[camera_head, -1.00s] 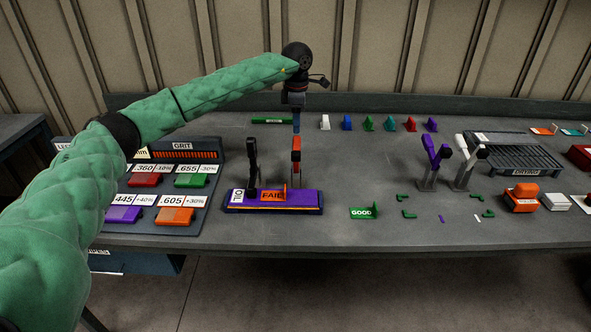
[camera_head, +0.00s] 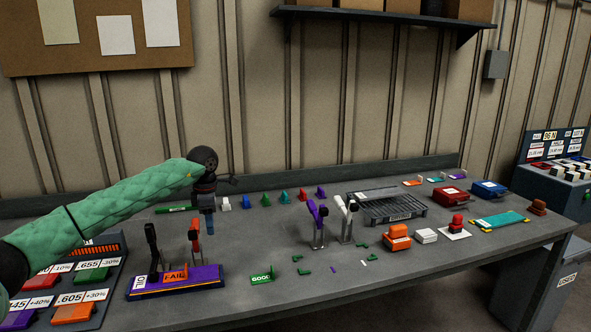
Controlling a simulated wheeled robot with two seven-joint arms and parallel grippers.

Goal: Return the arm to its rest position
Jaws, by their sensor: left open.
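My left arm, in a green quilted sleeve, reaches in from the left in the head view. Its left gripper (camera_head: 209,224) points down, open, with its blue-grey fingertips above the bench behind the purple OIL base. No object shows between the fingers. A black lever and an orange-red lever (camera_head: 195,236) stand at the purple base (camera_head: 205,283), which carries an orange FAIL sign (camera_head: 175,275). The gripper's fingertips overlap the area near the orange-red lever in the picture; I cannot tell whether they touch. My right gripper is not in view.
A green GOOD sign (camera_head: 262,276), purple and white levers (camera_head: 345,218), a dark tray (camera_head: 395,208) and an orange block (camera_head: 398,238) stand to the right. The GRIT panel (camera_head: 100,262) lies under my arm.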

